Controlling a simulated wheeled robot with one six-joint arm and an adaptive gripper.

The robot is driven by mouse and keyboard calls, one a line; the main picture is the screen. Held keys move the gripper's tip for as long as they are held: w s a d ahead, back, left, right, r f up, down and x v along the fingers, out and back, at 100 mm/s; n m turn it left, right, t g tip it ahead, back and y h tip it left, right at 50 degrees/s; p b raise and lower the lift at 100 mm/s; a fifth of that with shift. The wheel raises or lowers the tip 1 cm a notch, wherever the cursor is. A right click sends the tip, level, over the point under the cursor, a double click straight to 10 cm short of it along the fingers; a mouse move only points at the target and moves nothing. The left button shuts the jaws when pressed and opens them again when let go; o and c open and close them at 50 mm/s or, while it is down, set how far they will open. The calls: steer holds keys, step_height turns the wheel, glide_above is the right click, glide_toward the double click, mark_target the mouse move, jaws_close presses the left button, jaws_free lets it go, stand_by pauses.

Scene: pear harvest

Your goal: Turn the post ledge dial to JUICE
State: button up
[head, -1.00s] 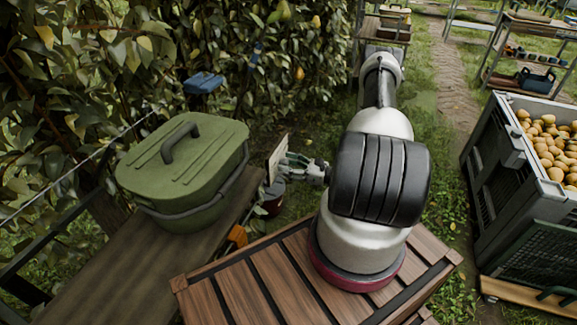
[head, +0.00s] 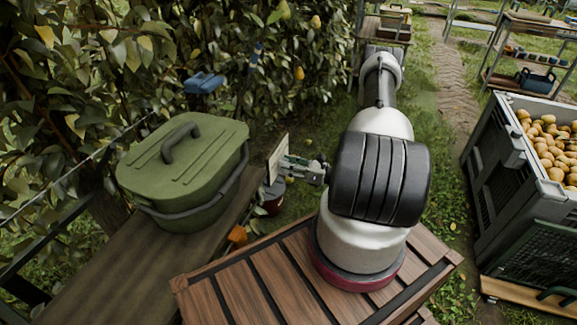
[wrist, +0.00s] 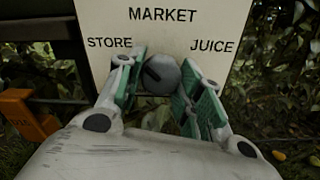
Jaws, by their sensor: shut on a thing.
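The dial (wrist: 162,75) is a round grey knob on a pale panel (wrist: 205,22). The panel reads MARKET at the top, STORE at left and JUICE at right. A dark mark on the knob lies on its left part, slanting to the upper left, on the STORE side. My gripper (wrist: 160,82) has its green-padded fingers on either side of the knob, shut on it. In the head view my gripper (head: 290,163) is at the panel (head: 277,160), seen nearly edge-on; the dial is hidden there.
A green lidded box (head: 185,165) stands on a wooden ledge (head: 105,265) left of the panel. An orange tag (wrist: 25,115) shows at left in the wrist view. A grey crate of pears (head: 495,160) stands at right. Leafy hedge lies behind.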

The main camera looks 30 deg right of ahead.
steer(key=shift+r+m, duration=0.1)
steer(key=shift+m, duration=10.3)
steer(key=o, duration=1)
steer(key=shift+s, duration=0.1)
steer(key=v, duration=1.2)
